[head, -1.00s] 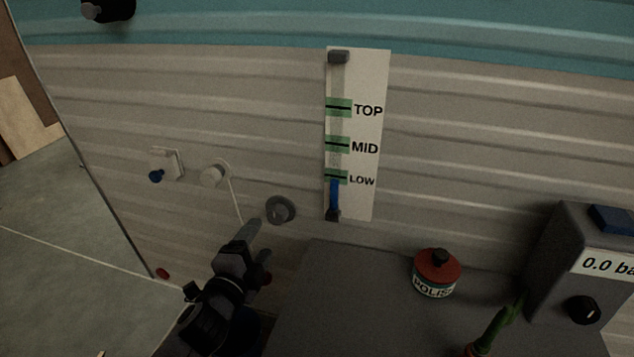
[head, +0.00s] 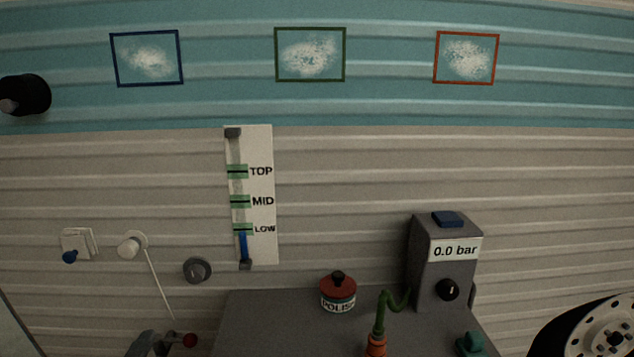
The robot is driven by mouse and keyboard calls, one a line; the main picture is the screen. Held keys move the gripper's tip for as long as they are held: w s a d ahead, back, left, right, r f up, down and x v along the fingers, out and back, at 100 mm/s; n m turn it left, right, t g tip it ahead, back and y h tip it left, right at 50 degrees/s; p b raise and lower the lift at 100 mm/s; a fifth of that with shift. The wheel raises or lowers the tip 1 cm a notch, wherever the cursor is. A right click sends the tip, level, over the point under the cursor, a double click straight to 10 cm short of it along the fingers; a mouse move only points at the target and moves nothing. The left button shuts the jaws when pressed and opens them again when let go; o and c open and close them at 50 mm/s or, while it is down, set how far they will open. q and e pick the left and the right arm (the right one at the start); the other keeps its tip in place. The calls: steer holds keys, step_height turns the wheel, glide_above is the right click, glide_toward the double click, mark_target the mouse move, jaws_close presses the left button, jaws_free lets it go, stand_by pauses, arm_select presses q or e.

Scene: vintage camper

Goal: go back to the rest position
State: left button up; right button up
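My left gripper (head: 155,343) shows only in part at the bottom edge of the head view, left of centre. Its fingers are dark and cut off by the frame, so whether it is open or shut cannot be told. I cannot tell whether the gripper touches the knob. My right gripper is not in view.
A grey worktop (head: 265,320) bears a red-lidded polish tin (head: 338,293), a green hooked object with an orange base (head: 382,325) and a grey box reading 0.0 bar (head: 445,265). A level gauge (head: 262,190) hangs on the wall. A wheel (head: 610,335) stands at lower right.

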arm_select(q)
steer(key=s+d+f+n+g+h, duration=0.2)
steer(key=s+d+f+n+g, duration=0.3)
steer(key=s+f, duration=0.4)
steer(key=s+d+f+n+g+h, duration=0.2)
steer(key=s+d+f+n, duration=0.2)
steer(key=s+f+n, duration=0.55)
step_height(320, 180, up, 17)
steer(key=s+a+m+p, duration=0.1)
steer(key=s+m+p, duration=0.1)
steer(key=p, duration=1.5)
steer(key=shift+s+a+r+y, duration=0.15)
steer(key=shift+y, duration=0.25)
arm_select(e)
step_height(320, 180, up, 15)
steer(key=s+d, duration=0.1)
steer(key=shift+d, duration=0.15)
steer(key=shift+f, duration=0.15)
